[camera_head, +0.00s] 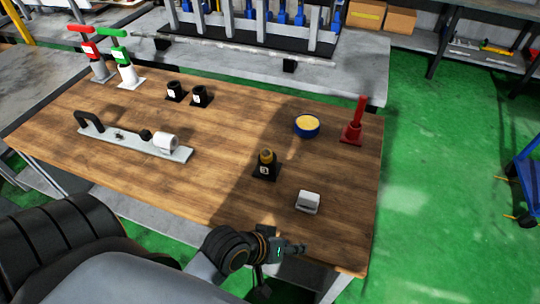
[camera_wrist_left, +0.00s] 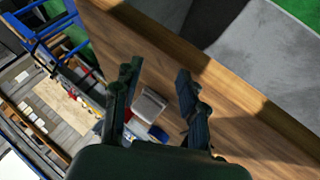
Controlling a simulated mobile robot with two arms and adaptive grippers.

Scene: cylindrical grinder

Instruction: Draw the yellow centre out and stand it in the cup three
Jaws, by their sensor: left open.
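A yellow-topped piece (camera_head: 266,156), which looks like the yellow centre, stands upright in a black cup (camera_head: 265,172) with a white label on the table's right half. The label is too small to read surely. Two more black labelled cups (camera_head: 175,91) (camera_head: 200,96) stand farther back left and look empty. A grey fixture plate (camera_head: 130,142) carries a black handle, a small black block and a white cylinder. My left gripper (camera_head: 295,249) is at the table's front edge, apart from the cups. In the left wrist view its fingers (camera_wrist_left: 158,88) are open with nothing gripped. My right gripper is not in view.
A grey-white block (camera_head: 308,201) lies near the left gripper; it also shows beyond the fingers in the left wrist view (camera_wrist_left: 150,104). A blue bowl (camera_head: 307,126), a red stand (camera_head: 353,124) and red and green posts (camera_head: 120,58) stand on the wooden table (camera_head: 215,165). Its middle is clear.

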